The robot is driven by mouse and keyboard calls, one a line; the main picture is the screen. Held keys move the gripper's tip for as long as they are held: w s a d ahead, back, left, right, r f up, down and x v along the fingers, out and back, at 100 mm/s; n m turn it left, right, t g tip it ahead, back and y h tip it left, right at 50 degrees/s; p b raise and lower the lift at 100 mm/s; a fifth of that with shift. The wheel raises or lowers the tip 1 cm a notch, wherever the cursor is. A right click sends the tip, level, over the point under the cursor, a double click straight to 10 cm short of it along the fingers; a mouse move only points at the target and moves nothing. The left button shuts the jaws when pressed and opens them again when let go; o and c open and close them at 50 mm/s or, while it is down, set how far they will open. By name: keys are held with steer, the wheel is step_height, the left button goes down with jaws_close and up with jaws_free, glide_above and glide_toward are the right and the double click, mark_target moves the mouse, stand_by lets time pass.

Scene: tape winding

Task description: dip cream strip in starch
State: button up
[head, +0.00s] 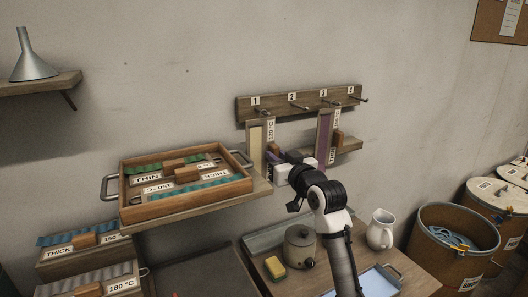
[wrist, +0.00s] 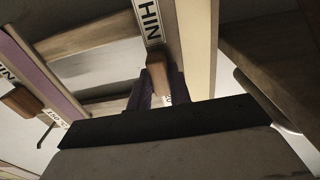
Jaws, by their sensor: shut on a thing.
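The cream strip (head: 256,140) is upright on a wooden board below hook 1 of the wall rack. It also shows in the wrist view (wrist: 197,40), beside a label reading THIN. My gripper (head: 272,158) is at the right side of this board, with its dark fingers (wrist: 156,92) shut on the board's wooden grip (wrist: 157,72). The fingertips are partly hidden. No vessel is readably marked starch; a shallow tray with pale blue contents (head: 372,284) is at the lower right, partly hidden by my arm.
A purple strip (head: 323,138) hangs below hook 3, close right of my gripper. A wooden tray of strips (head: 129,205) stands on a shelf at left. A lidded pot (head: 300,246), yellow sponge (head: 275,268) and white jug (head: 381,229) stand on the lower table.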

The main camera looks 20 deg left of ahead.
steer(key=shift+r, duration=0.15)
steer(key=shift+r+p, duration=0.35)
steer(key=shift+r, duration=0.05)
steer(key=b+v, duration=0.1)
steer(key=v, duration=0.5)
steer(key=shift+s+d, duration=0.15)
steer(key=shift+d, duration=0.1)
stand_by(0.9)
steer(key=shift+r, duration=0.1)
